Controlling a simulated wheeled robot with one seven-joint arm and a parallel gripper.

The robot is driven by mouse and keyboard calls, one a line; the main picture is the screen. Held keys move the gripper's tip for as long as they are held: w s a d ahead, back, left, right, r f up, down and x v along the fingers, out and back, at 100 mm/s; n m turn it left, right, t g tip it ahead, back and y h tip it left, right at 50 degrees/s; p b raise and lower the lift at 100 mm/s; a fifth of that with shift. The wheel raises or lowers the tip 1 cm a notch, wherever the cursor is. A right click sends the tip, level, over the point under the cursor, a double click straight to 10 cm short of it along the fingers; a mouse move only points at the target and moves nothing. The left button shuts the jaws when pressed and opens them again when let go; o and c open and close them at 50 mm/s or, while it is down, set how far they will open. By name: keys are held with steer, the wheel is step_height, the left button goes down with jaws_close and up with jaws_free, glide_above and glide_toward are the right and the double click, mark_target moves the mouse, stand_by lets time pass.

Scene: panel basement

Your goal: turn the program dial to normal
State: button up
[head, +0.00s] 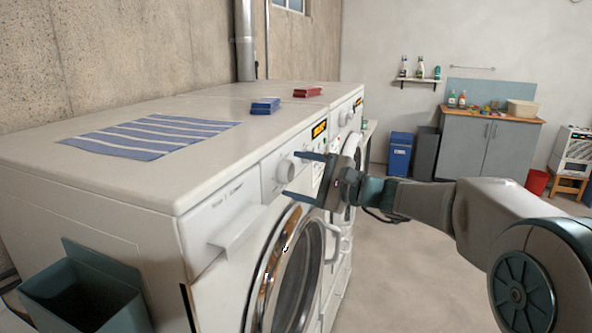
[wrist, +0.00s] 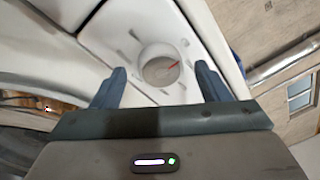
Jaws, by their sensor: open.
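The program dial (head: 285,170) is a round white knob on the front panel of the nearer white washing machine (head: 228,212). In the wrist view the dial (wrist: 160,66) shows a red pointer line and small dark marks around it, too small to read. My gripper (head: 300,174) is open at the panel, its two blue-grey fingers pointing toward the dial. In the wrist view the fingers (wrist: 160,88) stand to the left and right of the dial, apart from it. I cannot tell how far the fingertips are from the panel.
A striped blue cloth (head: 150,136), a blue block (head: 265,106) and a red block (head: 307,91) lie on the machine tops. A lit orange display (head: 319,130) is beside the dial. The floor (head: 420,270) at right is clear.

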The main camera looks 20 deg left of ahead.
steer(key=shift+w+a, duration=0.1)
steer(key=shift+a, duration=0.55)
steer(key=c, duration=1)
steer(key=shift+r+m+p, duration=0.1)
steer(key=shift+m+p, duration=0.2)
steer(key=shift+p, duration=0.05)
